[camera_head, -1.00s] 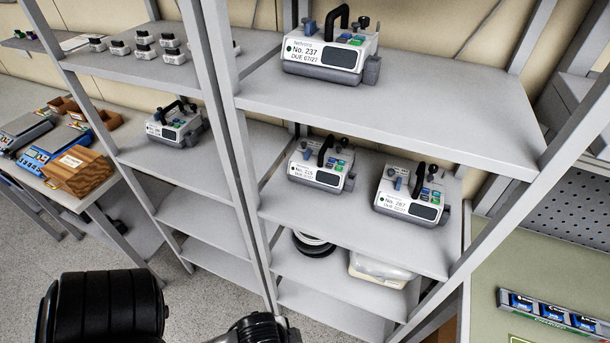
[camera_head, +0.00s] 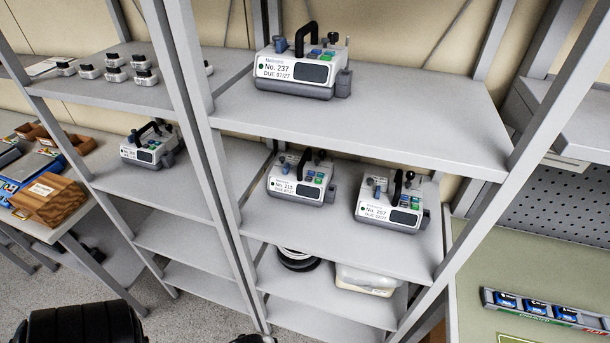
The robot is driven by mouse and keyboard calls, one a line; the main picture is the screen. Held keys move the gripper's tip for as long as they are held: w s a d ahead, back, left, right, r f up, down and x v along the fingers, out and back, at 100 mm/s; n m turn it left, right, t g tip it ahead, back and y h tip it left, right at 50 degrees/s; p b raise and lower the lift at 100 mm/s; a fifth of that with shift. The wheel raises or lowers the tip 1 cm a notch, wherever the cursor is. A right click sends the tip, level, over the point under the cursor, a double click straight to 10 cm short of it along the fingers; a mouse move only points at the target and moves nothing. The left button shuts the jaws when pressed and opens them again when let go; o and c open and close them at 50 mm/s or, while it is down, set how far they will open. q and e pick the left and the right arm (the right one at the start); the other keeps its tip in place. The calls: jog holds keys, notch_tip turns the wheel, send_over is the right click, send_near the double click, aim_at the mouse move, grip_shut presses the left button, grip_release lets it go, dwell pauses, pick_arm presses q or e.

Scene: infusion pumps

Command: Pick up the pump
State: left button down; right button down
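Several white-and-grey infusion pumps with black carry handles stand on grey shelves. Pump No. 237 (camera_head: 296,72) is on the upper shelf of the nearer rack. Pump No. 215 or similar (camera_head: 300,180) and pump No. 267 or similar (camera_head: 391,206) stand side by side on the shelf below, the latter to the right. Another pump (camera_head: 150,148) is on the left rack's middle shelf; its number is too small to read. All stand upright with labels facing me. Only dark parts of my arm show at the bottom edge; neither gripper's fingers are in view.
Grey uprights stand between the shelf bays (camera_head: 350,115). Several small white devices (camera_head: 115,74) sit on the upper left shelf. A black-and-white coil (camera_head: 298,259) and white bin (camera_head: 366,281) are lower down. A wooden block (camera_head: 48,199) lies left; a charger strip (camera_head: 541,311) lies right.

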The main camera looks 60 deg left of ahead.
jog(key=c, duration=1.9)
grip_release()
jog(key=shift+d, duration=0.1)
jog(key=o, duration=0.9)
jog(key=shift+a, duration=0.2)
